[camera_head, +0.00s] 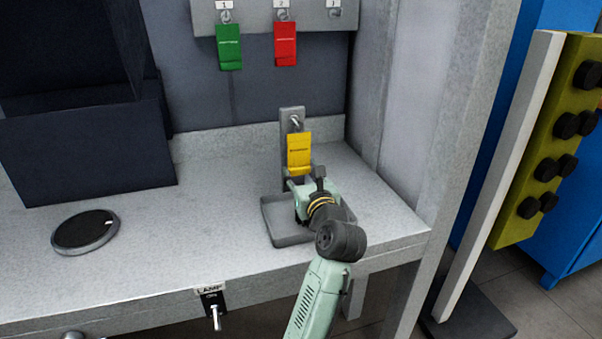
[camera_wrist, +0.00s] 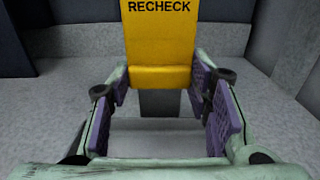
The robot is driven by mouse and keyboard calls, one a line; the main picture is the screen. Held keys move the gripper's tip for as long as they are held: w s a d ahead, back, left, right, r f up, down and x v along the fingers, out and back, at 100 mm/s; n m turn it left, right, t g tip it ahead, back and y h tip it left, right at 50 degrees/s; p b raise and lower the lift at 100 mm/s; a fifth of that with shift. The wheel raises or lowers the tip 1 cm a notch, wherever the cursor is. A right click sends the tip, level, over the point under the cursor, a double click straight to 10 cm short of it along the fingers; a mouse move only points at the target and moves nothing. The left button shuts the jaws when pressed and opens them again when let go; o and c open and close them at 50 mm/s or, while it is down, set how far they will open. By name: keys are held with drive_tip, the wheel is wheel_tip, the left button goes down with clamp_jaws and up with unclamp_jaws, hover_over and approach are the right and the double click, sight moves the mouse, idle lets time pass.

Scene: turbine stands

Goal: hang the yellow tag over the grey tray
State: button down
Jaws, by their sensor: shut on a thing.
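The yellow tag (camera_head: 299,148) is upright in front of the grey back plate above the grey tray (camera_head: 290,240). In the wrist view the tag (camera_wrist: 160,40) reads "RECHECK". My gripper (camera_head: 304,180) is shut on its lower end, with the purple finger pads at either side in the wrist view (camera_wrist: 160,82). A peg (camera_head: 295,121) sticks out of the back plate (camera_head: 287,113), just above the tag's top edge in the head view. I cannot tell whether the tag is on the peg. My gripper and wrist hide part of the tray.
A green tag (camera_head: 229,48) and a red tag (camera_head: 285,45) hang from hooks 1 and 2 on the rail; hook 3 (camera_head: 335,12) is empty. A dark bin (camera_head: 85,150) and a round black disc (camera_head: 85,231) are at the left. A post (camera_head: 450,120) stands at the right.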

drive_tip(key=c, duration=0.7)
unclamp_jaws()
drive_tip(key=shift+c, duration=0.2)
drive_tip(key=shift+o, duration=0.7)
drive_tip(key=shift+p+v, duration=0.35)
drive_tip(key=shift+v, duration=3.1)
